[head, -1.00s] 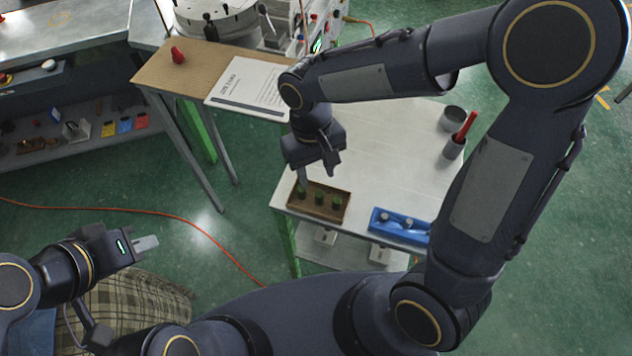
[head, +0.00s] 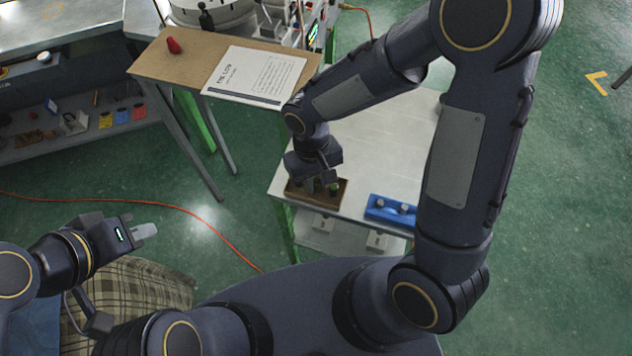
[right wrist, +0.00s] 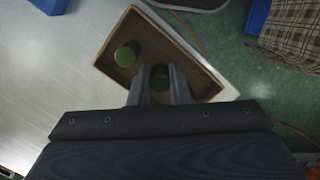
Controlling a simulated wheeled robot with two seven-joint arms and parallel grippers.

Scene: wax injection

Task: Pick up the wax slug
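Green cylindrical wax slugs stand in a brown tray (head: 314,202) on the white table. One slug (head: 334,187) shows at the tray's right side in the head view. My right gripper (head: 320,184) is low over the tray and hides part of it. In the right wrist view its two fingers (right wrist: 158,72) are apart, with a dark green slug (right wrist: 159,80) between them near the tips. Whether they touch it is unclear. Another slug (right wrist: 125,56) stands to the left of the fingers. My left gripper (head: 146,231) is empty, away from the table; its finger gap is not clear.
A blue holder (head: 376,212) with grey pieces lies right of the tray. A brown board (head: 160,65) behind carries a printed sheet (head: 255,76) and a red object (head: 173,45). The white table (head: 385,135) behind the tray is largely clear, partly covered by my right arm.

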